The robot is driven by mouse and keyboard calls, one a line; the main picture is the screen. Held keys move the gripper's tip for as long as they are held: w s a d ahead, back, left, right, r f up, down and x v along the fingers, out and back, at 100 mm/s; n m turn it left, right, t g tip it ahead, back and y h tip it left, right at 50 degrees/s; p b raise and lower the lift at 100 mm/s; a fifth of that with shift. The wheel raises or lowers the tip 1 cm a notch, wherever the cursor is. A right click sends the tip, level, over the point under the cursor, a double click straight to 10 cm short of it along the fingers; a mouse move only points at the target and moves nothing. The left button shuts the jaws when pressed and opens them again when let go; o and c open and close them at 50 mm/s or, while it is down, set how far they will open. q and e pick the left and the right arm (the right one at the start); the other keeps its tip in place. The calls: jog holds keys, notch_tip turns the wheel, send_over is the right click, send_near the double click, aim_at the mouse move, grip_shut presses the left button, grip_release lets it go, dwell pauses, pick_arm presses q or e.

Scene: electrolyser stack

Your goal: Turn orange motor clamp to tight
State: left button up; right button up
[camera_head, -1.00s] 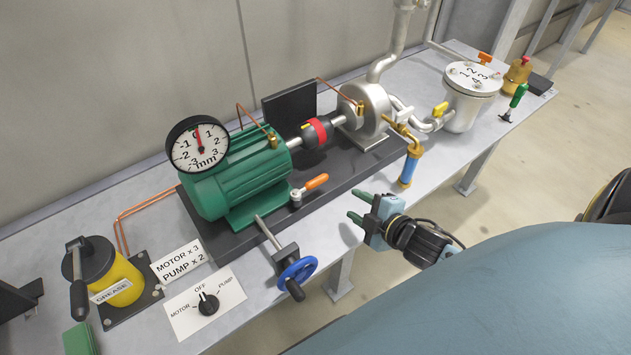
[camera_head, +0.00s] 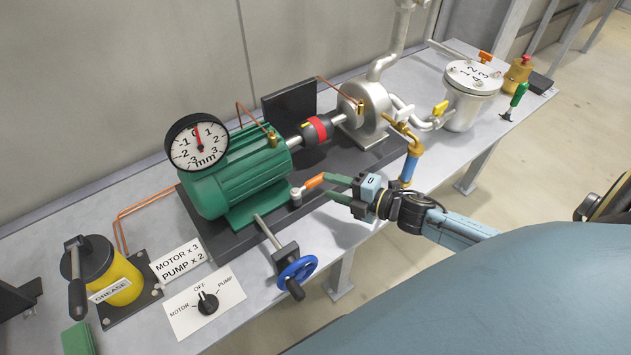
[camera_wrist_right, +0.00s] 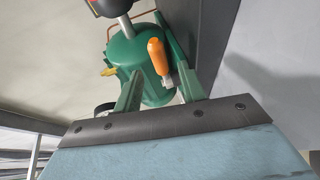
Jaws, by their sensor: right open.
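The orange motor clamp handle (camera_head: 313,181) sits on a silver pivot (camera_head: 297,193) on the dark base plate (camera_head: 225,236), beside the foot of the green motor (camera_head: 235,170). The handle points right, toward my right gripper. My right gripper (camera_head: 334,186) is open, its green fingers at the handle's free end. In the right wrist view the orange handle (camera_wrist_right: 156,56) shows between the two fingers (camera_wrist_right: 151,88), nearer the right one. It is not gripped, and I cannot tell if a finger touches it. My left gripper is not in view.
A blue handwheel (camera_head: 297,270) stands at the front edge of the bench. A brass fitting with a blue cylinder (camera_head: 409,168) stands close behind my right gripper. The dial gauge (camera_head: 197,143) is on the motor. The selector panel (camera_head: 190,312) lies at front left.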

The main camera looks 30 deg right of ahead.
aim_at(319, 183)
jog(key=shift+x, duration=2.75)
jog(key=shift+c, duration=0.2)
grip_shut()
